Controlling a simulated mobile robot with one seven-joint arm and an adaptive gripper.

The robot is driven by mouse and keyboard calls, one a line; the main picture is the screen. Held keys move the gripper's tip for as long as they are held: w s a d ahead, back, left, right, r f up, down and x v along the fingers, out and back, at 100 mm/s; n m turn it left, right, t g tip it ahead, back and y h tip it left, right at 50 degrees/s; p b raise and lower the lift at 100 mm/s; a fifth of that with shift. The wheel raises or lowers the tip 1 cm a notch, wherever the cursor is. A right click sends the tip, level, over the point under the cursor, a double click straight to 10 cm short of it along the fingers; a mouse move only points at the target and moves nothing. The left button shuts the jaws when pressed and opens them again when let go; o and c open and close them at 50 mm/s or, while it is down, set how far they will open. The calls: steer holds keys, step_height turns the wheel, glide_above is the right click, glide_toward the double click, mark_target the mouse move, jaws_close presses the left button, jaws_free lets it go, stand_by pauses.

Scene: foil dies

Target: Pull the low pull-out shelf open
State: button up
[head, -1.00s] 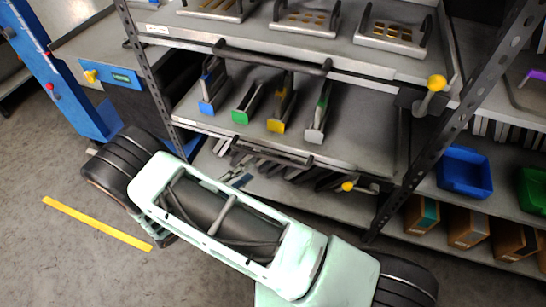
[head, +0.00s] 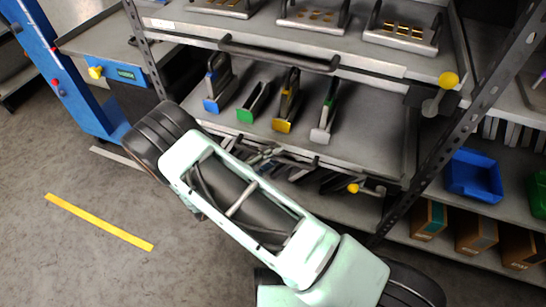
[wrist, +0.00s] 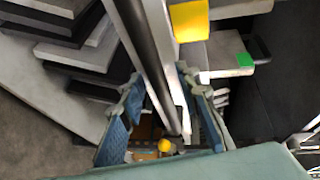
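The low pull-out shelf (head: 370,150) is a grey tray below the upper shelf, carrying several upright dies with blue, green, yellow and pale fronts. Its dark front handle (head: 299,163) runs along the front edge, partly hidden by my arm. My gripper (head: 266,156) is at the left part of this handle, small in the head view. In the wrist view, my gripper (wrist: 164,118) has its two blue-padded fingers apart, with the dark handle bar (wrist: 148,55) running between them. Gaps show beside the bar; I cannot tell whether either finger touches it.
The upper shelf (head: 385,68) has its own dark handle (head: 280,56) above the low one. Yellow knobs (head: 448,80) stand at the right of both shelves. A perforated upright (head: 455,130) and a blue bin (head: 473,175) are to the right. Open floor (head: 110,270) lies at the left.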

jaws_close()
steer(key=shift+s+a, duration=0.1)
steer(key=shift+s, duration=0.05)
